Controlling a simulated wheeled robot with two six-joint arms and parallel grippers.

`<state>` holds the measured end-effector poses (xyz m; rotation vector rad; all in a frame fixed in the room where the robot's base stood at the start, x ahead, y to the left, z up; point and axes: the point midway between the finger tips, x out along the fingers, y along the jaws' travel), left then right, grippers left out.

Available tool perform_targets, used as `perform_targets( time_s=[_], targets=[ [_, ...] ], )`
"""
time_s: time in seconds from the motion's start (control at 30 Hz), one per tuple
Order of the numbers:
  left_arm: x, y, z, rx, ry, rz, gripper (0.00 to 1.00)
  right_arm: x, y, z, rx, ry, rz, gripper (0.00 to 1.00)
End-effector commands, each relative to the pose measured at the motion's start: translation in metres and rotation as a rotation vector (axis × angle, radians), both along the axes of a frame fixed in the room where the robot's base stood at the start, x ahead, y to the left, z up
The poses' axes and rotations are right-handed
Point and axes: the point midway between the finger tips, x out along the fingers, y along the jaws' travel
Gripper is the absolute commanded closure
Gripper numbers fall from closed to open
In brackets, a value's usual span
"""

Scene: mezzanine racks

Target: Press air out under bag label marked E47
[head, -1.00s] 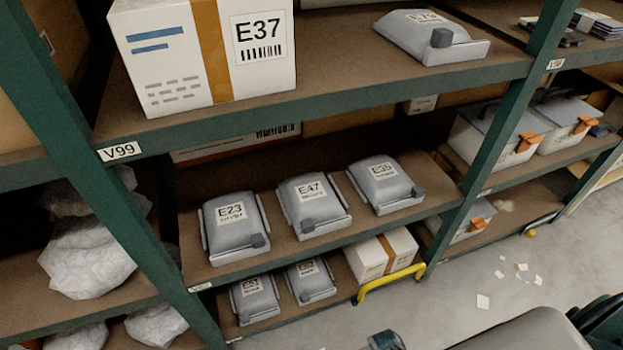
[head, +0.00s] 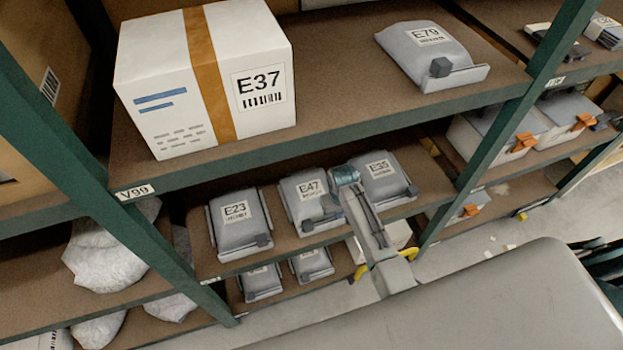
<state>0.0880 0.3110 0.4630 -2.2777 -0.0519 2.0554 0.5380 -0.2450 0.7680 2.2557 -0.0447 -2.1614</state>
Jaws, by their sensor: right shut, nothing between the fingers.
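The grey bag marked E47 (head: 296,208) lies in the middle of a row of three on the middle shelf. Its white label (head: 311,189) faces up. The bag marked E23 (head: 239,223) is to its left and the bag marked E35 (head: 391,185) to its right. My right gripper (head: 345,176) is shut and empty. It shows in front of the gap between E47 and E35, close to E47's right edge; I cannot tell whether it touches. My left gripper is not in view.
A white box marked E37 (head: 185,105) and a bag marked E79 (head: 432,52) stand on the shelf above. Its front beam (head: 330,134) runs over the row. Green uprights (head: 499,135) flank the bay. More bags (head: 262,281) lie below.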

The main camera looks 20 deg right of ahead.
Motion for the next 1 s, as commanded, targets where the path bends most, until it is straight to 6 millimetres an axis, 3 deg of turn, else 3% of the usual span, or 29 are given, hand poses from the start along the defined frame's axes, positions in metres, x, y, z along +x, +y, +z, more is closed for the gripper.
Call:
perform_targets(
  time_s=[0.03, 0.2, 0.4, 0.63, 1.0],
  targets=[
    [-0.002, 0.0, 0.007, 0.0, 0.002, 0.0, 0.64, 0.019, 0.006, 0.015, 0.006, 0.008, 0.001, 1.0],
    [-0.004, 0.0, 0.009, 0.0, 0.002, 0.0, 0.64, 0.068, 0.024, 0.032, 0.021, 0.061, 0.011, 1.0],
    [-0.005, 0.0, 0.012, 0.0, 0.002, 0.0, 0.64, 0.108, 0.043, 0.054, 0.029, 0.113, 0.028, 1.0],
    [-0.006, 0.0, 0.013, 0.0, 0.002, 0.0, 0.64, 0.127, 0.053, 0.068, 0.03, 0.142, 0.039, 1.0],
    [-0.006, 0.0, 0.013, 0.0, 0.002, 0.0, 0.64, 0.128, 0.053, 0.069, 0.03, 0.144, 0.04, 1.0]
  ],
)
